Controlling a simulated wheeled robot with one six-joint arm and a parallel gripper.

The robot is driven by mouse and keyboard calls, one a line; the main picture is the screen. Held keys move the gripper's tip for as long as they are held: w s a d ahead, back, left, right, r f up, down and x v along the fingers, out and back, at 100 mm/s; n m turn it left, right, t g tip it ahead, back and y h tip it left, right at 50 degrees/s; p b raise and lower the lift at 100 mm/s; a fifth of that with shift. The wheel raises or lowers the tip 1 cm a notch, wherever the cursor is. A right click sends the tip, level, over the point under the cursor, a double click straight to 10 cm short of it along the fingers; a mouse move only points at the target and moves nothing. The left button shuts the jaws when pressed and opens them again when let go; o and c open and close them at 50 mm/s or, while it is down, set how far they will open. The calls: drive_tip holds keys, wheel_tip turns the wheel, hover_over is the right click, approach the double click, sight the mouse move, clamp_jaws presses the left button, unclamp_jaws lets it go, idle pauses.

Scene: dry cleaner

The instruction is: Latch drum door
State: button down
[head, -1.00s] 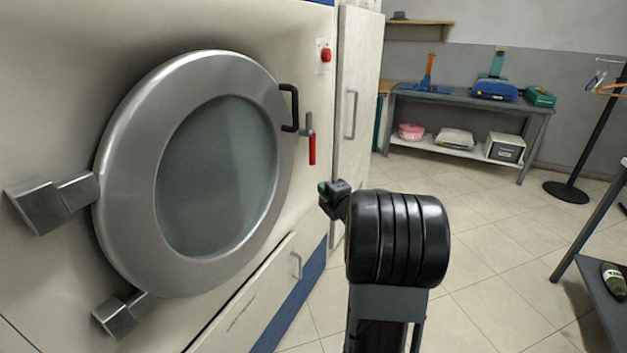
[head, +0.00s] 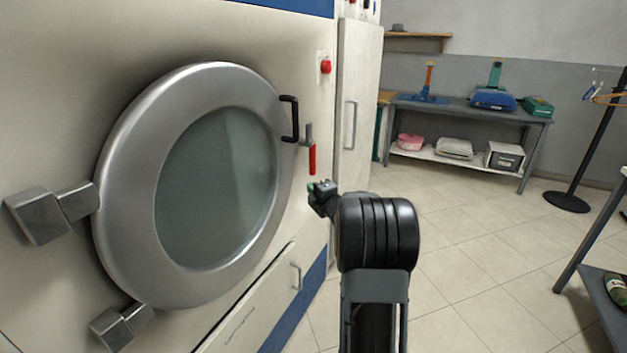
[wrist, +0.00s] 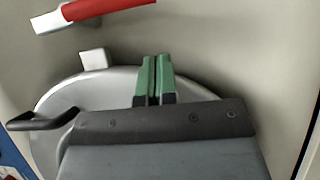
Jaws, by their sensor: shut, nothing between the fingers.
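The drum door (head: 120,215) is a big round grey metal ring with dark glass, and it looks closed against the machine front. It has a black pull handle (head: 290,118) on its right edge. Right of that is the latch, a red handle (head: 312,160) hanging straight down from a metal pivot piece (head: 309,133). My gripper (head: 313,186) is just below the red handle's lower end, apart from it in the picture. In the wrist view its green fingers (wrist: 153,78) are together and empty, with the red handle (wrist: 105,8) at the top left.
A red button (head: 325,67) is above the latch. A tall white cabinet door (head: 361,100) stands to the right of the machine. A lower panel with a small handle (head: 297,277) is under the drum door. The tiled floor (head: 470,230) to the right is clear.

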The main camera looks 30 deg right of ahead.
drive_tip(key=w+d, duration=0.3)
drive_tip(key=w, duration=0.2)
drive_tip(key=shift+d+p, duration=0.2)
drive_tip(key=shift+p, duration=0.1)
drive_tip(key=shift+w+a+f+b, duration=0.1)
drive_tip(key=shift+w+b, duration=0.05)
drive_tip(key=shift+b, duration=0.15)
